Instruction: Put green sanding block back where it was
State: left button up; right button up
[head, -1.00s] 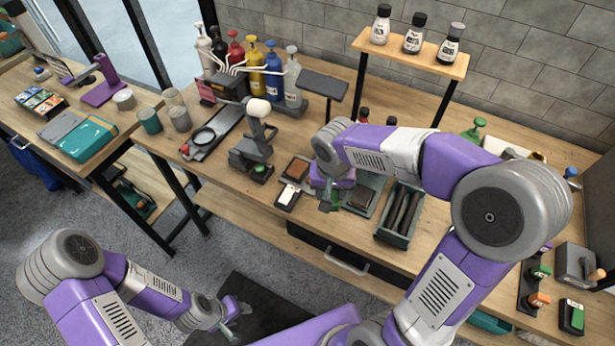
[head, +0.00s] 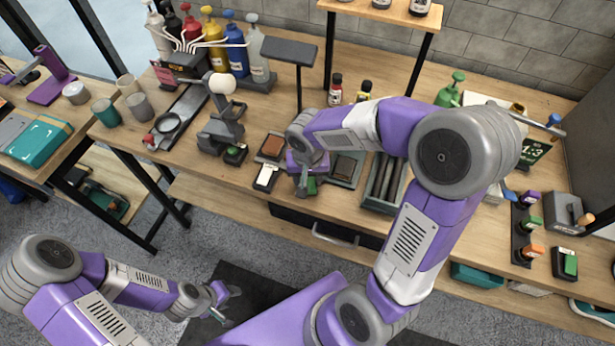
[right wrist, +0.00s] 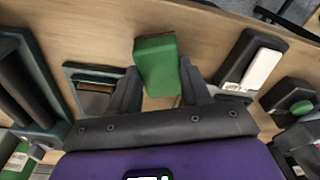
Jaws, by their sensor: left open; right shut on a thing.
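The green sanding block (right wrist: 157,64) is between the fingers of my right gripper (right wrist: 160,85) in the right wrist view. In the head view only a bit of the green block (head: 312,186) shows below my right gripper (head: 304,184), near the table's front edge. Whether the block touches the table I cannot tell. Just left of it is a dark holder with a white block (head: 265,177). Right of it is a shallow grey tray (head: 358,180) with a brown piece. My left gripper (head: 222,302) is open and empty, low in front of the table.
A brown block (head: 273,146) lies behind the white one. A bin of dark bars (head: 382,180) stands to the right. A stand with a dark flat top (head: 290,50) rises behind. A black holder with a green block (head: 568,263) sits at the far right.

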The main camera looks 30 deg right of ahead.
jog(key=shift+f, duration=0.1)
jog(key=o, duration=1.1)
jog(key=shift+r, duration=0.2)
notch_tip(320, 180, up, 12)
jog(key=s+p, duration=0.1)
jog(key=p, duration=0.2)
jog(key=shift+s+a+p, duration=0.15)
jog(key=shift+a+p, duration=0.2)
jog(key=shift+p, duration=0.05)
